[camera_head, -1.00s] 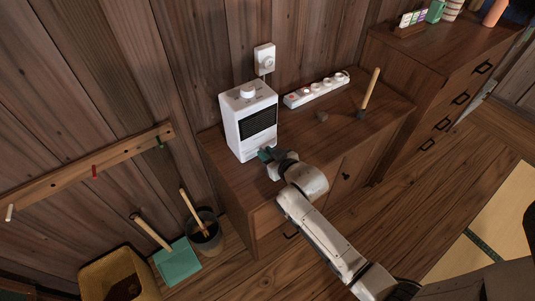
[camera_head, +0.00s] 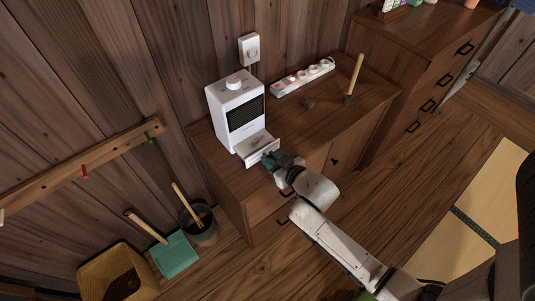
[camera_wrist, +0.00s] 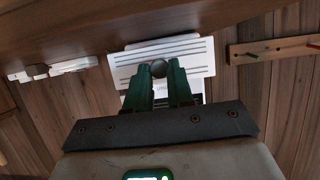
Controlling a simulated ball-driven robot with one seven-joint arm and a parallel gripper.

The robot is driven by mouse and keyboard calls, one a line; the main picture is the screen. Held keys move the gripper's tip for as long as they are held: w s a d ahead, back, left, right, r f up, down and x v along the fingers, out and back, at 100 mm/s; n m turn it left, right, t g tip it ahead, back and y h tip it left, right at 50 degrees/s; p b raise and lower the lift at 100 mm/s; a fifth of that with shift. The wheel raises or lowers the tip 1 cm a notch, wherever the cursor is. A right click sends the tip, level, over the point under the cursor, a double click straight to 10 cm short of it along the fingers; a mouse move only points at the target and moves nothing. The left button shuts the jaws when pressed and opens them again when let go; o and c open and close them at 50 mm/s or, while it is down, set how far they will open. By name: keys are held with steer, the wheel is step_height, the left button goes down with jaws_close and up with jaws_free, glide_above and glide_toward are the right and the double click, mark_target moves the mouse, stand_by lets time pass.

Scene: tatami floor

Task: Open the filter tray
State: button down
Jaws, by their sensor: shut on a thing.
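The filter tray (camera_head: 257,146) is a white drawer at the foot of a white box-shaped device (camera_head: 228,103) with a dark grille, standing on a wooden cabinet. The tray sticks out of the device's front. My gripper (camera_head: 270,160) is at the tray's front. In the wrist view my green fingers (camera_wrist: 159,78) are shut on a round dark knob (camera_wrist: 158,68) in front of the white slotted face (camera_wrist: 185,52). The fingers hide part of the tray's front.
A bucket (camera_head: 200,226), a green dustpan (camera_head: 175,255) and a yellow bin (camera_head: 92,275) stand on the floor at the left.

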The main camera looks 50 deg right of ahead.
steer(key=c, duration=1)
jaws_free()
steer(key=v, duration=1)
steer(key=shift+s+a+r+b, duration=0.1)
steer(key=shift+s+r+b, duration=0.05)
steer(key=shift+s+b, duration=0.2)
steer(key=s+a+n+g+y, duration=0.1)
steer(key=s+a+g, duration=0.2)
steer(key=g, duration=0.1)
steer(key=s+a+f+n+g+y, duration=0.1)
steer(key=s+a+g, duration=0.2)
steer(key=g, duration=0.1)
steer(key=s+a+f+g+y, duration=0.1)
steer(key=s+a+g, duration=0.2)
steer(key=a+g, duration=0.1)
steer(key=shift+s+a+f+n+y, duration=0.1)
steer(key=shift+s+n+y, duration=0.05)
steer(key=shift+n+y, duration=0.2)
